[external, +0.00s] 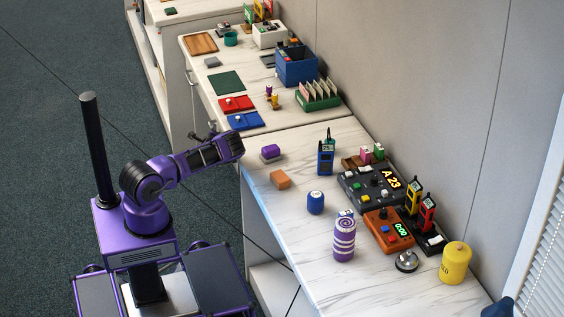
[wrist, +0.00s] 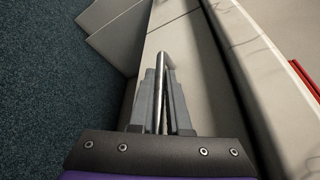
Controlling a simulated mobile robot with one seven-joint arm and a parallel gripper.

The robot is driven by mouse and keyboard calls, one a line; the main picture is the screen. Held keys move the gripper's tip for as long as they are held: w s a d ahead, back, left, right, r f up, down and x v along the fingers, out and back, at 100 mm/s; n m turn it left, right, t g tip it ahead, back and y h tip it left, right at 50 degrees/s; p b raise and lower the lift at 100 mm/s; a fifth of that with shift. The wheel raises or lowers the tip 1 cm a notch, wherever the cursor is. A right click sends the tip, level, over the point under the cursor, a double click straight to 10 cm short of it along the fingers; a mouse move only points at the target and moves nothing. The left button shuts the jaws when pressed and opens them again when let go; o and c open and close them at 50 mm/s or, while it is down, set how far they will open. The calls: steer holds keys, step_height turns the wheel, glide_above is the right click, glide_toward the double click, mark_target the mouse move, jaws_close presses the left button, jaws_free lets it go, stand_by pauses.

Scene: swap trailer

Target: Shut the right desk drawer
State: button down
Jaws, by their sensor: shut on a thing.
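My gripper (wrist: 163,80) is shut on the metal bar handle (wrist: 162,58) in the wrist view, with a grey finger on each side of the bar. The pale drawer front (wrist: 185,45) lies just right of the handle. A dark gap runs along it, with the desk's edge farther right. I cannot tell how far the drawer stands open. In the external view my gripper (external: 207,133) is at the front edge of the marble-topped desk (external: 222,152), and the drawer is mostly hidden by my arm.
Red (external: 236,104) and blue (external: 245,121) trays lie on the desk near the gripper. The carpeted floor (external: 60,150) left of the desk is clear.

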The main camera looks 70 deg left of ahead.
steer(key=shift+w+d+r, duration=0.1)
steer(key=shift+w, duration=0.3)
steer(key=c, duration=0.9)
jaws_free()
steer(key=shift+s, duration=0.15)
steer(key=shift+d, duration=0.15)
steer(key=p+v, duration=0.2)
steer(key=v, duration=1.5)
steer(key=shift+s, duration=0.15)
